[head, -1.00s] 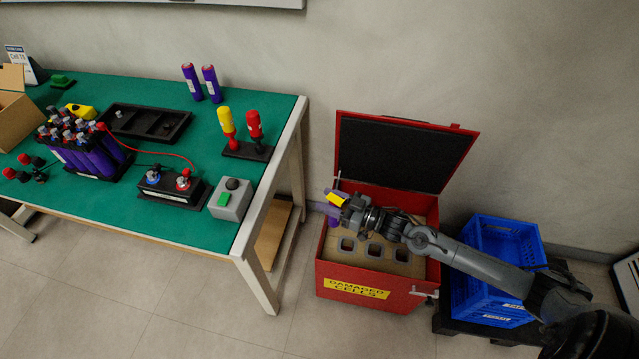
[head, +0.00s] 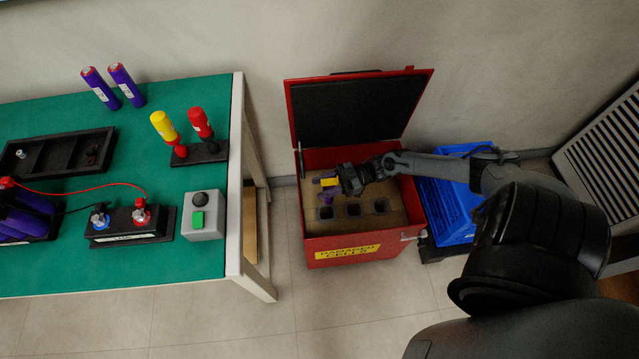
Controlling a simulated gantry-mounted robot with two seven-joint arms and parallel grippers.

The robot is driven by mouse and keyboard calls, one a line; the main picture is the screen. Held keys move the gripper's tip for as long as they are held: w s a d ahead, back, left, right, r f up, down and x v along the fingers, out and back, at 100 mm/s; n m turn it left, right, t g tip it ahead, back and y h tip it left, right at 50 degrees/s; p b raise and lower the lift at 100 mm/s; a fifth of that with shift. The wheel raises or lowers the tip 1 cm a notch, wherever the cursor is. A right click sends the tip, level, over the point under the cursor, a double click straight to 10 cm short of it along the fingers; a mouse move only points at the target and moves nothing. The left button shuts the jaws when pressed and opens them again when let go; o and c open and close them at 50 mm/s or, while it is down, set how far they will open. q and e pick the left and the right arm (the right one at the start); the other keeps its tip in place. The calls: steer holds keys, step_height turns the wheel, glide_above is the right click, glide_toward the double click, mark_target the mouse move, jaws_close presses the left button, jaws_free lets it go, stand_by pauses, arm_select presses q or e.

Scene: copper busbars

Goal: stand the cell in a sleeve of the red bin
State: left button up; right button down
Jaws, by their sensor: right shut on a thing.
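The open red bin (head: 310,245) stands on the floor right of the bench, with a yellow "damaged cells" label on its front. Its tan insert (head: 396,205) has dark square sleeves, with several in a front row. My right gripper (head: 329,184) is inside the bin's outline, over the left part of the insert. It is shut on a purple cell (head: 327,198), which shows only in part below the yellow piece at the fingers. The cell appears roughly upright above or at the front-left sleeve (head: 326,212); I cannot tell whether its lower end is inside. My left gripper is not in view.
The raised lid (head: 355,110) stands behind the insert. A blue crate (head: 445,210) is close on the bin's right. The green-topped bench (head: 150,265) at left carries two purple cells (head: 112,86), yellow and red-handled tools, a black tray and a button box (head: 203,215).

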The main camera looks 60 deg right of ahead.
steer(key=f+b, duration=0.4)
steer(key=f, duration=0.1)
steer(key=shift+w+b, duration=0.2)
steer(key=shift+b, duration=0.15)
step_height(320, 180, down, 6)
steer(key=b, duration=0.6)
steer(key=shift+f, duration=0.15)
stand_by(0.8)
steer(key=shift+f+b, duration=0.45)
steer(key=shift+f, duration=0.1)
steer(key=shift+f+b, duration=0.6)
steer(key=shift+f, duration=0.05)
